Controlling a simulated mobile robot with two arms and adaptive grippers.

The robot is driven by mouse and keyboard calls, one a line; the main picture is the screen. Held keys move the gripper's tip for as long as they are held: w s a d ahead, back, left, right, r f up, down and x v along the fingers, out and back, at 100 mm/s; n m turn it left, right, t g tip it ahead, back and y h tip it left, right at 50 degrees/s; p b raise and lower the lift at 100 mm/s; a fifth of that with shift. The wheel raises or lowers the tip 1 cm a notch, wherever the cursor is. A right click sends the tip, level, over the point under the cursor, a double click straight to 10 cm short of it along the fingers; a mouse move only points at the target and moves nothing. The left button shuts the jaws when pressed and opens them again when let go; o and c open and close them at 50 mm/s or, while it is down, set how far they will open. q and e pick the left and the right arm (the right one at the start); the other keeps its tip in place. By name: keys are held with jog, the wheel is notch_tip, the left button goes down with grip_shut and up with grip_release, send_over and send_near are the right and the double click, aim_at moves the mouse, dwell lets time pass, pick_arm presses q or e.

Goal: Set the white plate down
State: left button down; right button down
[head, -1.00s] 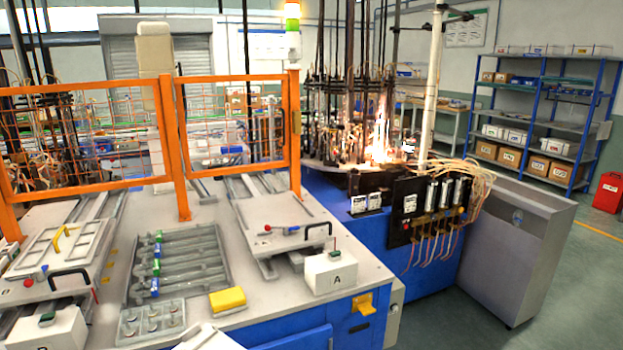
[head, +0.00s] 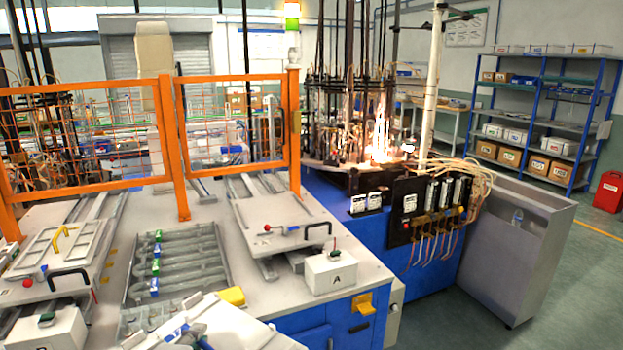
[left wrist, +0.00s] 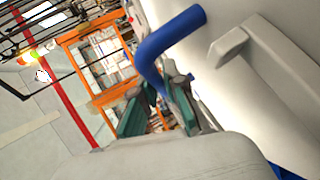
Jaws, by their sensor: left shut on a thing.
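The white plate (head: 240,326) shows at the bottom edge of the head view, tilted and partly cut off. In the left wrist view the large white surface (left wrist: 235,85) at the right appears to be this plate, with a blue bent handle (left wrist: 165,45) and a white bar on it. My left gripper (left wrist: 160,92), with teal fingers, is shut at the blue handle. In the head view my left gripper is only partly seen at the bottom edge. The plate overlaps the table's near edge in the picture; its height cannot be told. My right gripper is not in view.
Two white fixtures with black handles, left (head: 45,262) and right (head: 278,213), stand on the table. Between them lies a grey slotted tray (head: 132,283). A yellow block (head: 232,296), a white box marked A (head: 331,272) and an orange fence (head: 183,190) are near. Flames burn behind.

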pick_arm(q)
jog(key=s+f, duration=0.2)
jog(key=f, duration=0.1)
jog(key=s+f, duration=0.2)
jog(key=shift+f, duration=0.2)
jog(key=shift+a, duration=0.1)
dwell(0.4)
